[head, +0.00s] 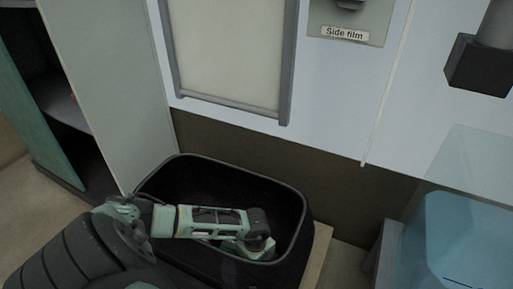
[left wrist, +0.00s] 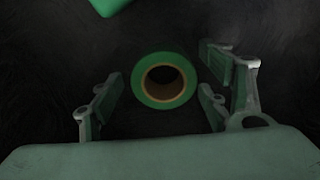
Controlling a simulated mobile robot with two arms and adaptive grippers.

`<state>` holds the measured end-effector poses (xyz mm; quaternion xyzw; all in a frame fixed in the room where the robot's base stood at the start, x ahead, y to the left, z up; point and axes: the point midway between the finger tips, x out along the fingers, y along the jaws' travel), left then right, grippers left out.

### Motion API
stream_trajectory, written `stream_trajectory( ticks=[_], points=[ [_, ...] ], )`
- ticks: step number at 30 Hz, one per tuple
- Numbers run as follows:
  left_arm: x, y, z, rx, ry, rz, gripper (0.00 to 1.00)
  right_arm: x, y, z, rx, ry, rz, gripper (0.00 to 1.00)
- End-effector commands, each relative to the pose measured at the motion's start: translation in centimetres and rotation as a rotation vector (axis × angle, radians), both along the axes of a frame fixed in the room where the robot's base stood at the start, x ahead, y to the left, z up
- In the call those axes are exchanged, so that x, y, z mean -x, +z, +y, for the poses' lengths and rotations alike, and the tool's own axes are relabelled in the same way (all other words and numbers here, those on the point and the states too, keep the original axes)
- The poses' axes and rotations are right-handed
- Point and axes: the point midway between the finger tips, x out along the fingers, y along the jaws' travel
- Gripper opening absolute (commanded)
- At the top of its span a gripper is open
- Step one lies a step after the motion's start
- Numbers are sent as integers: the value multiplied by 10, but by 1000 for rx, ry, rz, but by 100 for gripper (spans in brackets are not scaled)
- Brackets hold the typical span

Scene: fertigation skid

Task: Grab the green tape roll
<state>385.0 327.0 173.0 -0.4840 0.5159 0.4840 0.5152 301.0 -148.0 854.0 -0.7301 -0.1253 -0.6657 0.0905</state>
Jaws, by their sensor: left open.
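The green tape roll (left wrist: 143,86) shows in the left wrist view, its round opening with a tan core facing the camera. It lies against the dark inside of the black bin. My left gripper (left wrist: 160,100) is open, with fingers to the left and right of the roll in the picture; I see no contact, and the gap in depth is unclear. In the head view my left gripper (head: 250,246) reaches down inside the black bin (head: 302,240), and the roll cannot be made out there. My right gripper is not in view.
Another green object (left wrist: 108,6) is cut off at the top of the left wrist view. The bin's raised rim surrounds my left gripper. A wall panel labelled "Side film" (head: 345,33) is behind, an open cabinet (head: 110,90) at left, and a clear blue tank (head: 465,235) at right.

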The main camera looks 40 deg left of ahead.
Motion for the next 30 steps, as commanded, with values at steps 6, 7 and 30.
stream_trajectory(
  ticks=[6,7,30],
  points=[
    [0,-4,0,-1,0,-1,70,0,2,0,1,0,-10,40],
    [0,-4,0,0,0,-1,70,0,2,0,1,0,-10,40],
    [0,-3,0,0,-1,0,23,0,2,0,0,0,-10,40]
  ],
)
